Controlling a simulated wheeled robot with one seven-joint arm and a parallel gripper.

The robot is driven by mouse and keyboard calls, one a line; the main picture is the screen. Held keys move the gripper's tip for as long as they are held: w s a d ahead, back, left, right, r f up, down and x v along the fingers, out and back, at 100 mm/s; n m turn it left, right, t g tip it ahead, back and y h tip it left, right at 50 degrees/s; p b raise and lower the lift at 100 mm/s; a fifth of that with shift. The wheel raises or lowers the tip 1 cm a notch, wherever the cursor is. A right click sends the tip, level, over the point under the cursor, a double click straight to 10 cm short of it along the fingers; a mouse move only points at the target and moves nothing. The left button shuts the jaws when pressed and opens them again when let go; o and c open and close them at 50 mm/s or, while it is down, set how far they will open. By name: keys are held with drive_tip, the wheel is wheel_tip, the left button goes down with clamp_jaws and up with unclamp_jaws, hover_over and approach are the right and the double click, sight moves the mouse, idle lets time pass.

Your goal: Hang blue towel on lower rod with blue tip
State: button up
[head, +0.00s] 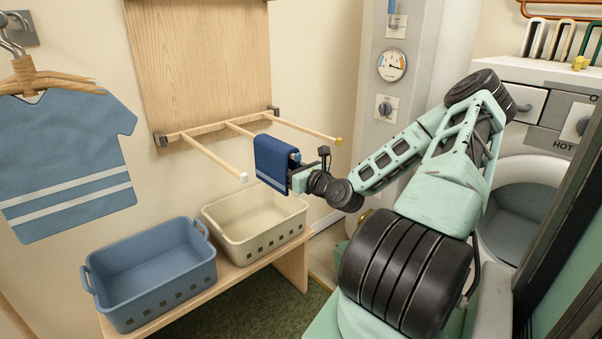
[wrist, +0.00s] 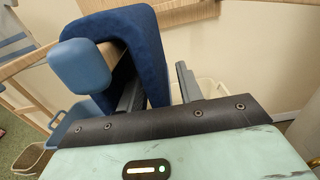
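The blue towel (head: 272,160) is draped over the middle wooden rod (head: 240,128) of the wall rack. In the wrist view the towel (wrist: 150,45) folds over the rod, with one side hanging down each way. The rod's blue tip (wrist: 85,65) sticks out past the towel; in the head view the tip (head: 295,156) shows beside the towel's near edge. My gripper (wrist: 158,92) is at the rod's tip end. Its fingers are apart, one on either side of one hanging towel layer, with a gap visible between the towel and the right finger.
A white-tipped rod (head: 215,162) is to the left and a yellow-tipped rod (head: 308,130) to the right. A blue basket (head: 150,285) and an empty cream basket (head: 262,233) stand on the bench below. A light-blue shirt (head: 70,165) hangs at left.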

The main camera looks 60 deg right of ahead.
drive_tip(key=p+v, duration=0.6)
drive_tip(key=v, duration=1.1)
drive_tip(key=shift+a, duration=0.15)
drive_tip(key=w+a+f+n+g+y+p, duration=0.1)
drive_tip(key=w+a+n+g+y+p, duration=0.3)
drive_tip(key=w+a+n+g+y, duration=0.8)
drive_tip(key=a+r+n+h+p, duration=0.1)
drive_tip(key=a+r+n+h, duration=0.15)
drive_tip(key=a+n, duration=0.4)
drive_tip(key=a+r+n+h+p, duration=0.1)
drive_tip(key=a+r+n+h, duration=0.15)
drive_tip(key=n, duration=0.65)
drive_tip(key=s+a+r+n+g+h+p, duration=0.1)
drive_tip(key=s+a+r+n+g+p, duration=0.15)
drive_tip(key=a+r+n, duration=0.35)
drive_tip(key=s+a+r+n+g+h+p, duration=0.1)
drive_tip(key=s+a+r+n, duration=0.25)
drive_tip(key=a, duration=0.55)
drive_tip(key=s+a+r+n+g, duration=0.1)
drive_tip(key=s+a+r+n, duration=0.3)
drive_tip(key=s, duration=0.2)
drive_tip(key=s+a+r+n+g+p, duration=0.1)
drive_tip(key=s+a+r+n, duration=0.3)
drive_tip(key=s+a+n, duration=0.1)
drive_tip(key=shift+s+r, duration=0.4)
drive_tip(key=shift+s, duration=0.35)
